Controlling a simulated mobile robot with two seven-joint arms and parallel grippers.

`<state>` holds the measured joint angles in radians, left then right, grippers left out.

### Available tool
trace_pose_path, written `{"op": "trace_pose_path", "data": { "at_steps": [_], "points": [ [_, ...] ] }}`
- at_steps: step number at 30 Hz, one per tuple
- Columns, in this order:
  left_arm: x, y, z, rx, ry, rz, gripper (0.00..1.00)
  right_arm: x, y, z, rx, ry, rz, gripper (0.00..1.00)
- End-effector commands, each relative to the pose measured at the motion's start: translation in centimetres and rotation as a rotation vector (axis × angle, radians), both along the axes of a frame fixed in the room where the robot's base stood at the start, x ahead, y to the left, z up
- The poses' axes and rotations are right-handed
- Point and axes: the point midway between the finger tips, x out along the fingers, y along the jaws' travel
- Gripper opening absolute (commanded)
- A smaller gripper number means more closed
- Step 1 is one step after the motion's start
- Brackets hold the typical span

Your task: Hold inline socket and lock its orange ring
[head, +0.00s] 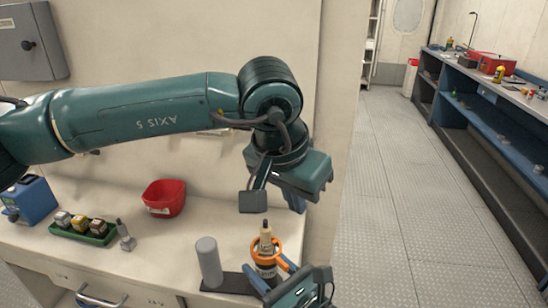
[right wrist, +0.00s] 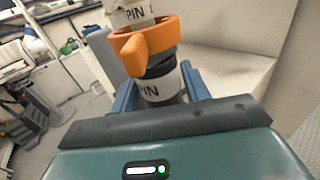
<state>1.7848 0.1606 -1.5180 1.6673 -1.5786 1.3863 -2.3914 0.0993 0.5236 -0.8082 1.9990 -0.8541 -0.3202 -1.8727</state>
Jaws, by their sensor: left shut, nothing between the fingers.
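The inline socket (head: 267,270) stands upright at the counter's front right, with a black body and a white label. Its orange ring (head: 268,252), with a projecting lug, sits around its upper part. A pale plug with a narrower top (head: 266,234) rises out of the ring. In the right wrist view the ring (right wrist: 145,45) is close, between "PIN" labels above and below. My right gripper (head: 272,277) has its blue fingers on both sides of the socket's body below the ring, shut on it. My left gripper (head: 299,207) is above and slightly right of the plug, shut and empty, apart from the ring.
Further left are a red bin (head: 164,198), a green tray (head: 84,231) of small blocks, a small grey fitting (head: 125,236) and a blue box (head: 30,201). A wall edge rises right of my left gripper.

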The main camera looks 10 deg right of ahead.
Motion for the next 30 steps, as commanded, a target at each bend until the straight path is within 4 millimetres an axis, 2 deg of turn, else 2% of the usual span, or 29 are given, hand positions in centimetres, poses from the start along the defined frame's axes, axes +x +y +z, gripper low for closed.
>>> {"op": "trace_pose_path", "data": {
  "at_steps": [1,6,16,30],
  "points": [
    [0.0,0.0,0.0,0.0,0.0,0.0,0.0,0.0,0.0,0.0,0.0,0.0,0.0,0.5],
    [0.0,0.0,0.0,0.0,0.0,0.0,0.0,0.0,0.0,0.0,0.0,0.0,0.0,0.64],
    [0.0,0.0,0.0,0.0,0.0,0.0,0.0,-0.5,-0.3,-0.1,0.0,0.002,0.0,0.64],
    [0.0,0.0,0.0,0.0,0.0,0.0,0.0,-7.0,-4.6,-0.1,0.002,0.005,-0.002,0.64]
  ]
}}
